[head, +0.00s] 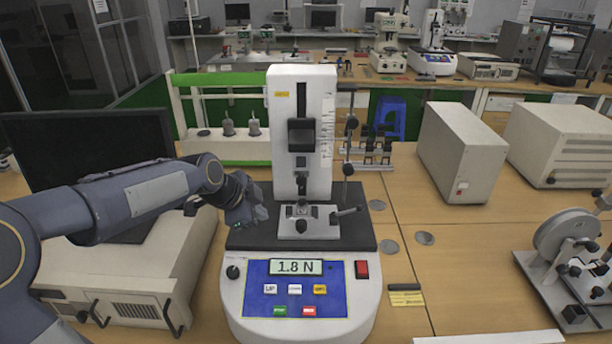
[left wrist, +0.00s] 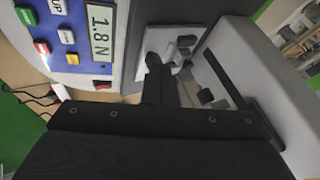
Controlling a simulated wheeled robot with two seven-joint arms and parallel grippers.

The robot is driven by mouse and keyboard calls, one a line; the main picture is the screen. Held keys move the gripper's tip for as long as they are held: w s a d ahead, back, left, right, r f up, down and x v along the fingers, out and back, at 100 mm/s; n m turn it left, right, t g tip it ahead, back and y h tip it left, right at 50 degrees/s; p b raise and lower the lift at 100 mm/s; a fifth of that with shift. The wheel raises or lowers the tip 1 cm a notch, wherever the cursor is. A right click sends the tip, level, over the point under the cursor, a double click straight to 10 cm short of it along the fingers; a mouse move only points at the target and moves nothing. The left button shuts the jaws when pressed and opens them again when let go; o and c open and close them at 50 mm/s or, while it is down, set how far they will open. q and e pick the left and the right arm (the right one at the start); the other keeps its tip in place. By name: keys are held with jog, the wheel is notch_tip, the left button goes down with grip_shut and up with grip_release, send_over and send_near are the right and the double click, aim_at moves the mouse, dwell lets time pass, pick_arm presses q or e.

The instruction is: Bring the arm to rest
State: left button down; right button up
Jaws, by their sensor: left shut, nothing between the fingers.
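My left arm (head: 130,200) reaches in from the left in the head view. Its gripper (head: 258,216) is beside the left of the test stand's clamp, over the dark platform. The gripper is shut and empty. In the left wrist view, my gripper (left wrist: 165,85) points toward the stand's small metal vise. The test stand (head: 302,130) is a white column on a round base with a blue panel; its display (head: 296,267) reads 1.8 N, also seen in the left wrist view (left wrist: 101,32). My right gripper is in neither view.
A black monitor (head: 85,145) and a beige instrument box (head: 150,270) stand left, close under my arm. Two beige boxes (head: 462,150) stand right, with a wheeled device (head: 570,255) at far right. Flat grey discs (head: 389,246) lie right of the stand.

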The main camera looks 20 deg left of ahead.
pick_arm(q)
jog(key=s+d+f+n, duration=0.1)
jog(key=s+d+n, duration=0.2)
jog(key=s+n, duration=0.4)
jog(key=s+d+f+n+g+h, duration=0.1)
jog(key=s+n, duration=0.7)
jog(key=s, duration=1.3)
jog(key=d+f, duration=0.1)
jog(key=d, duration=0.1)
jog(key=shift+s+d+f, duration=0.2)
jog(key=shift+s+d, duration=0.05)
jog(key=shift+d, duration=0.05)
